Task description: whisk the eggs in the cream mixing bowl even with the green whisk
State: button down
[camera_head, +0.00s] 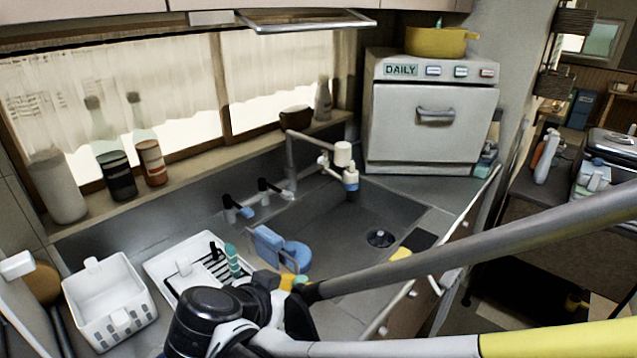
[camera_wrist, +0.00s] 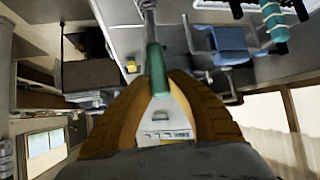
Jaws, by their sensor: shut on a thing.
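My gripper (camera_head: 283,284) is low over the front of the sink counter, partly hidden behind my own arm. In the wrist view its two orange-brown fingers (camera_wrist: 160,84) are shut on the green handle of the whisk (camera_wrist: 156,66). The whisk's grey metal shaft runs from the handle to the top edge of that view, and its wire end is out of view. In the head view only a small green bit shows by the fingers. I cannot make out the cream mixing bowl or any eggs in either view.
A white basket (camera_head: 112,303) and a white dish rack (camera_head: 163,258) stand left of my gripper. A blue rack-like item (camera_head: 268,247) is just behind it. The sink basin (camera_head: 352,222) and faucet (camera_head: 290,165) lie beyond. A white oven (camera_head: 430,125) carries a yellow pot (camera_head: 437,42).

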jog(key=shift+r, duration=0.1)
jog(key=shift+r+p, duration=2.45)
jog(key=shift+r, duration=0.45)
